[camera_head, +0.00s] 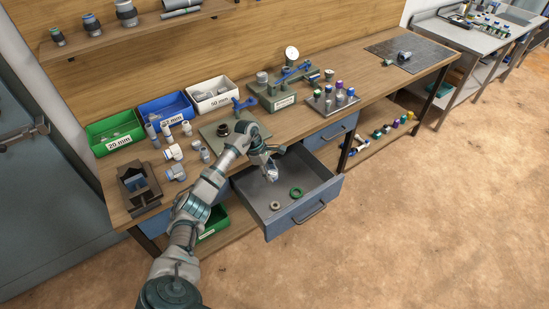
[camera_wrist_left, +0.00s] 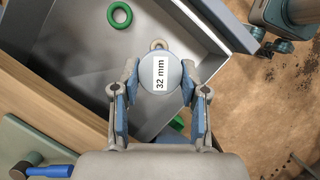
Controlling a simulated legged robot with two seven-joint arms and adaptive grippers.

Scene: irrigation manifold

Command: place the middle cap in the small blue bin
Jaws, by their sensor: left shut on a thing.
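My left gripper (camera_head: 271,168) is over the open drawer (camera_head: 262,203). In the left wrist view my left gripper (camera_wrist_left: 160,88) is shut on a round, pale grey cap (camera_wrist_left: 173,72) labelled "32 mm". The cap shows small and pale between the fingers in the head view (camera_head: 272,175). A blue bin (camera_head: 166,112), its label partly hidden but ending in "2 mm", stands at the back left of the bench, between a green bin (camera_head: 113,139) labelled "20 mm" and a white bin (camera_head: 213,101) labelled "50 mm". My right gripper is not in view.
A green ring (camera_head: 297,191) and a beige ring (camera_head: 275,206) lie in the drawer. White fittings (camera_head: 173,152) stand in front of the bins, with a dark vise-like block (camera_head: 138,187) at the left. A tray (camera_head: 333,102) of coloured-top parts sits farther right.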

